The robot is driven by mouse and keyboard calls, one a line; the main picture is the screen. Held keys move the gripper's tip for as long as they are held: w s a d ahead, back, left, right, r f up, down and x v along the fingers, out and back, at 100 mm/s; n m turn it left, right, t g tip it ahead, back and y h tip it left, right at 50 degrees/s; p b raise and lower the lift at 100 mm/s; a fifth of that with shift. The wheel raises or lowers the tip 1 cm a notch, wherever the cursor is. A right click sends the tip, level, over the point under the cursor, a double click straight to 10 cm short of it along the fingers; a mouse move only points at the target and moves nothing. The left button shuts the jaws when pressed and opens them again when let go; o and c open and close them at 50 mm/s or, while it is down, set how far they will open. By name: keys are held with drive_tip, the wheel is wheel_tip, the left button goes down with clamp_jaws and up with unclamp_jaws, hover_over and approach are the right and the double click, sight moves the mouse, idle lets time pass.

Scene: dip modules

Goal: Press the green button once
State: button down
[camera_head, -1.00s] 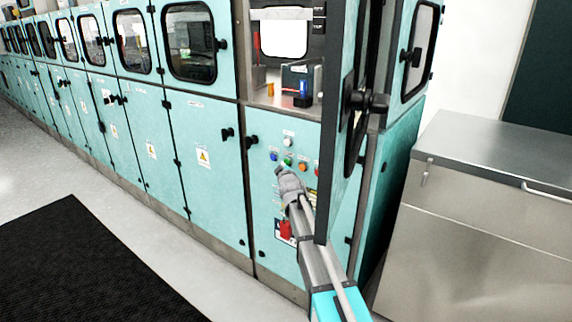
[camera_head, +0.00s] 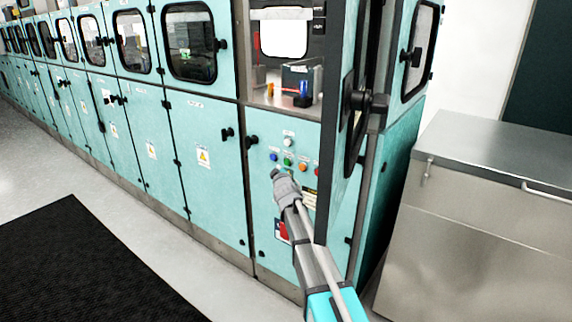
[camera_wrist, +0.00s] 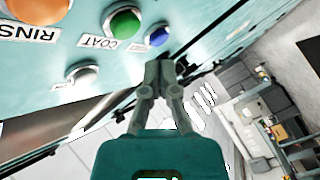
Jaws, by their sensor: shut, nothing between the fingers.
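The green button (camera_head: 287,161) is on the turquoise front panel, between the blue button (camera_head: 274,157) and the orange button (camera_head: 303,168). It also shows in the wrist view (camera_wrist: 125,22), above a label reading COAT. My gripper (camera_head: 275,174) is just below and left of the green button in the head view, apart from it, and the button is uncovered. In the wrist view my gripper (camera_wrist: 160,62) has its fingers together with nothing between them. Its tips are off the green button, close below the blue button.
A white button (camera_head: 289,142) sits above the row and a red button (camera_head: 317,171) at its right end. An open door (camera_head: 336,130) stands out right of the panel. A metal cabinet (camera_head: 480,215) is at the right. A black mat (camera_head: 80,270) lies on the floor.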

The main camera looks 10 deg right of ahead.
drive_tip(key=shift+s+a, duration=0.95)
drive_tip(key=shift+s, duration=0.05)
